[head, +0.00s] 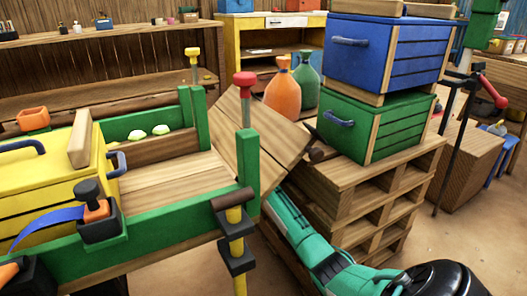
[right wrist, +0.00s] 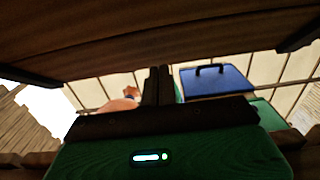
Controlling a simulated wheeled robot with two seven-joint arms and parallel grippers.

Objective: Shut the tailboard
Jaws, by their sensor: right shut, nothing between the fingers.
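The tailboard (head: 262,143) is a plank panel at the right end of the green-sided cart bed (head: 160,238). It hangs tilted outward, away from the upright corner posts, so it stands open. My right arm reaches in from the bottom right, and its hand is hidden behind the cart's near corner and the tailboard. In the right wrist view my right gripper (right wrist: 158,86) is shut and empty. Brown planks, apparently the tailboard's underside (right wrist: 150,40), span the top of that view above the fingers. I cannot tell whether they touch. My left gripper is not in view.
A pallet stack (head: 350,200) right of the tailboard carries a green crate (head: 375,125) and a blue crate (head: 385,55). Orange (head: 283,95) and green (head: 306,85) sacks stand behind. A red-topped pin (head: 245,85) rises at the near post. A yellow chest (head: 40,185) sits in the cart.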

